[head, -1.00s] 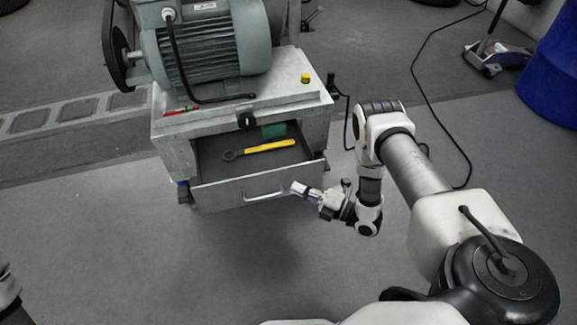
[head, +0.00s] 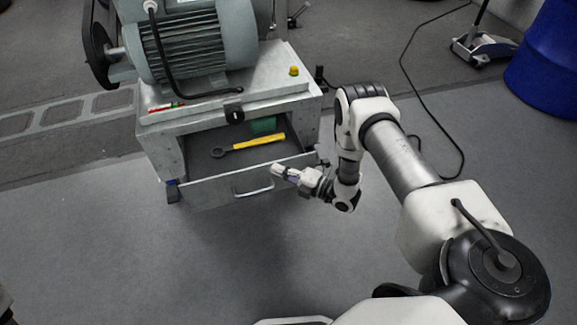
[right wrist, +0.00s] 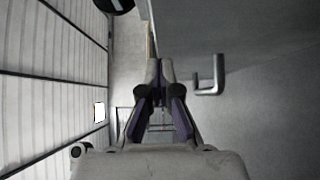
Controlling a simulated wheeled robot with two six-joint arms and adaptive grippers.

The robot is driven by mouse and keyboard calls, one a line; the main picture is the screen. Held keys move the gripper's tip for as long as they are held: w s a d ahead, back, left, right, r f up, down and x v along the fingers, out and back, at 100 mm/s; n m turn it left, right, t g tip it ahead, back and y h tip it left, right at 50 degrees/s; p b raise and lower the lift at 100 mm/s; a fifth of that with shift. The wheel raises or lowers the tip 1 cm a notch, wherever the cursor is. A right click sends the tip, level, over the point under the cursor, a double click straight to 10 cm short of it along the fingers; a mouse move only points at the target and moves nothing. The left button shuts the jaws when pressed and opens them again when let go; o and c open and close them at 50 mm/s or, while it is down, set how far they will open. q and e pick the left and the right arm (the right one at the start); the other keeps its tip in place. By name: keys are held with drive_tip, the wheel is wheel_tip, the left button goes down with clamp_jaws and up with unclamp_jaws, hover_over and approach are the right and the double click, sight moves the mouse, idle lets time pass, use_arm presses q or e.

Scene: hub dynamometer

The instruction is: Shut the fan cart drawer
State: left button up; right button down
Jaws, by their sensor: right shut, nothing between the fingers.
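The fan cart (head: 160,150) is a grey metal cabinet, and its drawer (head: 215,190) stands open towards me. A yellow-handled wrench (head: 258,141) and a green item (head: 263,125) lie inside. The drawer's handle (head: 253,189) is a metal bar on its front; it also shows in the right wrist view (right wrist: 212,80). My right gripper (head: 278,170) is shut and empty at the drawer front, up and right of the handle. In the right wrist view its fingertips (right wrist: 158,66) point at the front, left of the handle; contact cannot be told. My left gripper is out of view.
A large grey-green motor (head: 195,45) sits on the cart top, with a yellow button (head: 294,71) near the right edge. A black cable (head: 440,125) runs over the floor at right. A blue drum (head: 545,65) and a floor jack (head: 480,45) stand back right. Floor before the drawer is clear.

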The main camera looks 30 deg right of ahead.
drive_tip(key=shift+w, duration=0.25)
drive_tip(key=shift+w+d, duration=0.2)
drive_tip(key=shift+w, duration=0.2)
drive_tip(key=b, duration=0.8)
hover_over(265, 147)
drive_tip(key=shift+s+f, duration=0.15)
drive_tip(key=shift+s, duration=0.3)
drive_tip(key=shift+w+d+r, duration=0.15)
drive_tip(key=shift+w+r, duration=0.05)
drive_tip(key=shift+w, duration=0.4)
drive_tip(key=shift+s, duration=0.1)
